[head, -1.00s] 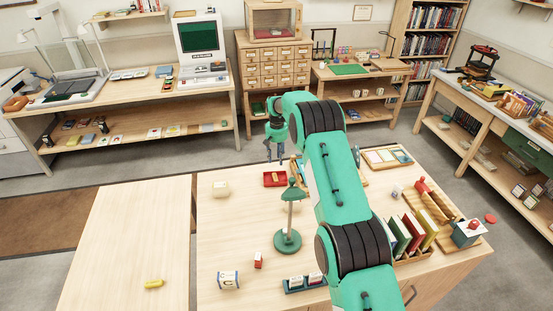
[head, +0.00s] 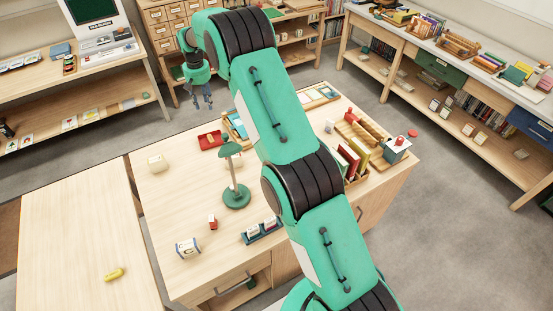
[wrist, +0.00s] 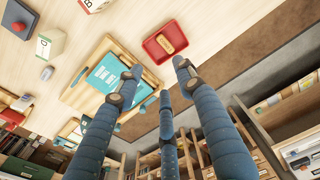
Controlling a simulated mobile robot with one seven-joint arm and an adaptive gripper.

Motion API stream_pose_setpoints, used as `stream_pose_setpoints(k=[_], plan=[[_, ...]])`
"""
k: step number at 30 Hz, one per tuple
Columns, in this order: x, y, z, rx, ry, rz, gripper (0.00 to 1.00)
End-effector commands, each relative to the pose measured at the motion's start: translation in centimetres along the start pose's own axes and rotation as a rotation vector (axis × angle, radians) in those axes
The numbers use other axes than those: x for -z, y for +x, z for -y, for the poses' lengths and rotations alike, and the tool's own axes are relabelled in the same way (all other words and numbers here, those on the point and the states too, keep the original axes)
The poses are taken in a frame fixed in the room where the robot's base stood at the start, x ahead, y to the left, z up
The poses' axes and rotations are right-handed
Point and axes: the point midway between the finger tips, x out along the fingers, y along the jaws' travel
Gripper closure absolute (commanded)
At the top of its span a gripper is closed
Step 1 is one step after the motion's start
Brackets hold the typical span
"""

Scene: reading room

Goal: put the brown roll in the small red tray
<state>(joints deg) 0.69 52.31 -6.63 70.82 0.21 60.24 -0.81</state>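The small red tray (head: 205,146) lies near the far edge of the light wooden table. It also shows in the wrist view (wrist: 151,49). A small brown piece, seemingly the brown roll (wrist: 172,38), lies inside the tray, within its rim; it is tiny in the head view (head: 210,136). My gripper (head: 203,101) is raised beyond the tray, apart from it. In the wrist view its fingers (wrist: 155,84) are spread, with nothing between them. The gripper is open and empty.
A green lamp (head: 236,195) stands near the tray. A wooden tray with a teal book (wrist: 114,76) lies beside it. A cream block (head: 157,162), a red block (head: 212,222) and a yellow roll (head: 114,274) stand apart. The left table area is mostly clear.

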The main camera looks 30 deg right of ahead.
Motion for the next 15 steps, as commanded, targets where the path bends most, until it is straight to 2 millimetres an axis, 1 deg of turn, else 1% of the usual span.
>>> stream_pose_setpoints(k=[1, 3, 8, 9, 15], plan=[[-0.6, -1.9, 0.0, 0.000, 0.000, -0.010, 0.62], [-1.5, -4.1, 0.1, 0.000, 0.000, -0.021, 0.62], [-3.9, -8.9, 0.2, -0.001, 0.000, -0.047, 0.62], [-4.5, -10.1, 0.2, -0.001, 0.000, -0.054, 0.62], [-8.1, -15.6, 0.3, -0.001, 0.000, -0.086, 0.62]])
